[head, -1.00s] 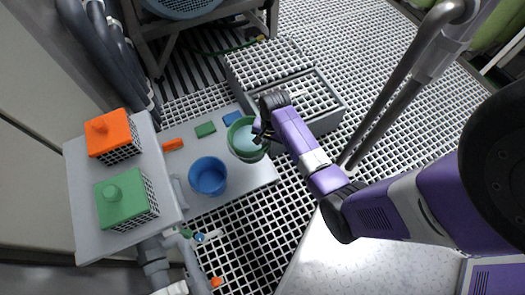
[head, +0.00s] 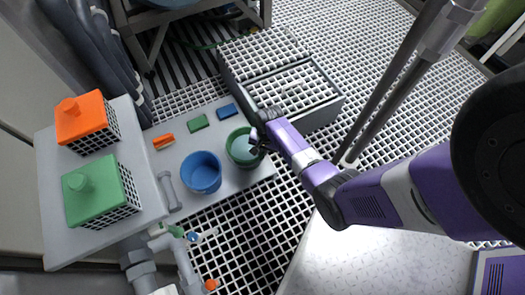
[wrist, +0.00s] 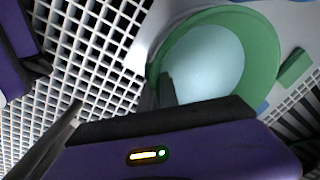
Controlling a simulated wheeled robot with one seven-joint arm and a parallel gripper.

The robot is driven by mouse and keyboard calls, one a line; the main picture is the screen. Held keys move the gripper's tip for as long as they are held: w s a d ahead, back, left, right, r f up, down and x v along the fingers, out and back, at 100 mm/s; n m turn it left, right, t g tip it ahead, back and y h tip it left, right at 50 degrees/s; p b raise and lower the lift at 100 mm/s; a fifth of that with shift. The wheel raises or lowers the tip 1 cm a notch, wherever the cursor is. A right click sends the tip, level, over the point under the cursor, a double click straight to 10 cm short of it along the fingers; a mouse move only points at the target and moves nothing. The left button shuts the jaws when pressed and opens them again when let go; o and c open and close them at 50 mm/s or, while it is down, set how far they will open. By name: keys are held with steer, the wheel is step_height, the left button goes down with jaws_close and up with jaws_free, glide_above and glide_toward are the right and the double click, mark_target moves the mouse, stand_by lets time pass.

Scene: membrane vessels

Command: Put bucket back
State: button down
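A green bucket (head: 240,149) stands upright on the light grey platform, right of a blue bucket (head: 201,172). My gripper (head: 256,140) is at the green bucket's right rim. In the wrist view the green bucket (wrist: 258,68) shows its pale blue inside.
An orange-topped box (head: 86,124) and a green-topped box (head: 101,194) stand on a grey table (head: 50,215) at left. Small blocks lie behind the buckets. A grey crate (head: 321,110) stands behind right.

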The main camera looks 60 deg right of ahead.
steer(key=shift+w+f, duration=0.1)
steer(key=shift+f, duration=0.5)
steer(key=shift+f, duration=0.15)
steer(key=c, duration=1.6)
jaws_free()
